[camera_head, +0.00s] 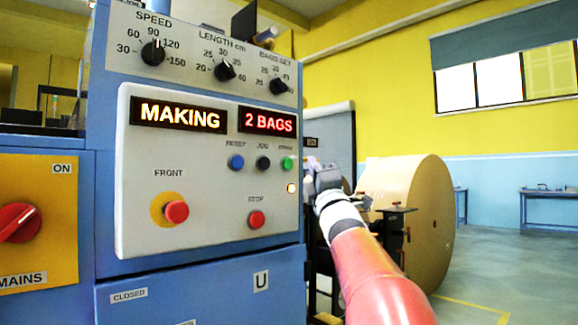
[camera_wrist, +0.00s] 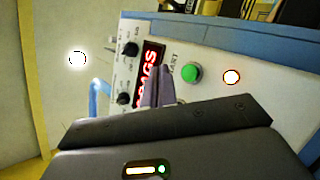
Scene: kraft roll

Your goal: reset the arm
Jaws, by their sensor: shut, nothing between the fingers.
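My arm (camera_head: 362,265) reaches up from the lower right in the head view. My gripper (camera_head: 312,168) is at the right edge of the control panel (camera_head: 140,232), close to the green start button (camera_head: 287,163). In the wrist view my gripper (camera_wrist: 158,82) is shut and empty. Its fingertips point at the panel between the red "BAGS" display (camera_wrist: 150,62) and the green button (camera_wrist: 191,73). The button shows uncovered; I cannot tell the exact gap to the panel.
The displays read "MAKING" (camera_head: 179,116) and "2 BAGS" (camera_head: 268,121). A lamp (camera_head: 291,188) glows below the green button. Red front (camera_head: 177,211) and stop (camera_head: 256,219) buttons are on the panel. A large kraft roll (camera_head: 425,220) stands behind my arm.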

